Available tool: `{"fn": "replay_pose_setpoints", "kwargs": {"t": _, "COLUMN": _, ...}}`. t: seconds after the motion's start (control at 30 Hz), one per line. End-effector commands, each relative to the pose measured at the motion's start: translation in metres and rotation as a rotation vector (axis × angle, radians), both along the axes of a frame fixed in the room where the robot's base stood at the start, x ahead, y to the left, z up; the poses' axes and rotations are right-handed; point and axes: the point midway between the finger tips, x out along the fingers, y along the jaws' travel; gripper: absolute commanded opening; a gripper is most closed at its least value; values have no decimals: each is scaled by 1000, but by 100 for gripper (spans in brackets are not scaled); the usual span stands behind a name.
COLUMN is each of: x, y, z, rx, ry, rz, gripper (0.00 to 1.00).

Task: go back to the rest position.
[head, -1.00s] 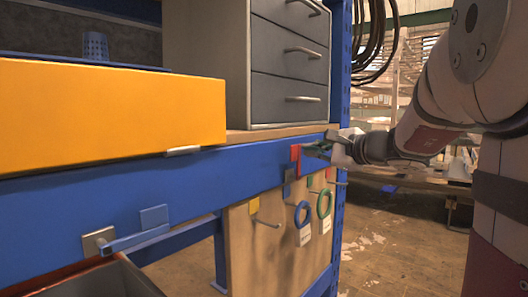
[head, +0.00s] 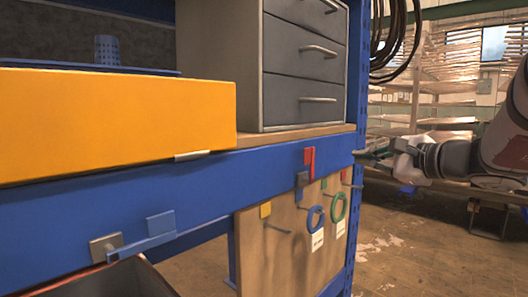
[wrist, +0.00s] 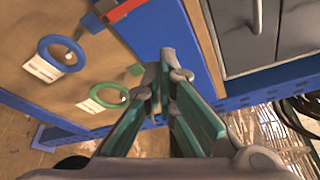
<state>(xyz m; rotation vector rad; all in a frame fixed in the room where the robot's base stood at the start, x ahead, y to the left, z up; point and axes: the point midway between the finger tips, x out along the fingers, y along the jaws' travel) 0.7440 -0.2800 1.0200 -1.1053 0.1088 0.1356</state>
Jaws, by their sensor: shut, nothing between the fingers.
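My gripper (head: 366,154) is at the right in the head view, beside the blue bench post and apart from the red hook piece on the beam. In the wrist view my gripper (wrist: 158,75) has its fingertips together with nothing between them. The arm reaches in from the right edge of the head view. The red piece (head: 309,162) sits on the blue beam (head: 260,168); it also shows in the wrist view (wrist: 122,11).
A blue ring (head: 314,219) and a green ring (head: 339,207) hang on the pegboard (head: 280,255) under the beam. A grey drawer unit (head: 303,70) and an orange box (head: 110,125) stand above. Open floor (head: 400,255) lies to the right.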

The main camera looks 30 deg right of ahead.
Motion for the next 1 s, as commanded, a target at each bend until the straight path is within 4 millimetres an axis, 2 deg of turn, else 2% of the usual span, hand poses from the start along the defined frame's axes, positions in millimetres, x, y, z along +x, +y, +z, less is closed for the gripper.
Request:
{"fn": "replay_pose_setpoints", "kwargs": {"t": 0.5, "x": -3, "y": 0, "z": 0, "rx": -1, "ry": 0, "rz": 1, "gripper": 0}}
{"fn": "replay_pose_setpoints", "kwargs": {"t": 0.57, "x": -2, "y": 4, "z": -1, "rx": -5, "ry": 6, "rz": 12, "gripper": 0}}
{"fn": "replay_pose_setpoints", "kwargs": {"t": 0.63, "x": 0, "y": 19, "z": -3, "rx": -17, "ry": 19, "rz": 48, "gripper": 0}}
{"fn": "replay_pose_setpoints", "kwargs": {"t": 0.67, "x": 1, "y": 29, "z": -5, "rx": -28, "ry": 30, "rz": 73, "gripper": 0}}
{"fn": "replay_pose_setpoints", "kwargs": {"t": 0.77, "x": 3, "y": 78, "z": -15, "rx": -80, "ry": 83, "rz": 203, "gripper": 0}}
{"fn": "replay_pose_setpoints", "kwargs": {"t": 0.83, "x": -2, "y": 123, "z": -26, "rx": -136, "ry": 135, "rz": 326, "gripper": 0}}
{"fn": "replay_pose_setpoints", "kwargs": {"t": 0.93, "x": -20, "y": 188, "z": -47, "rx": -234, "ry": 219, "rz": 518, "gripper": 0}}
{"fn": "replay_pose_setpoints", "kwargs": {"t": 1.0, "x": -40, "y": 229, "z": -64, "rx": -316, "ry": 280, "rz": 655, "gripper": 0}}
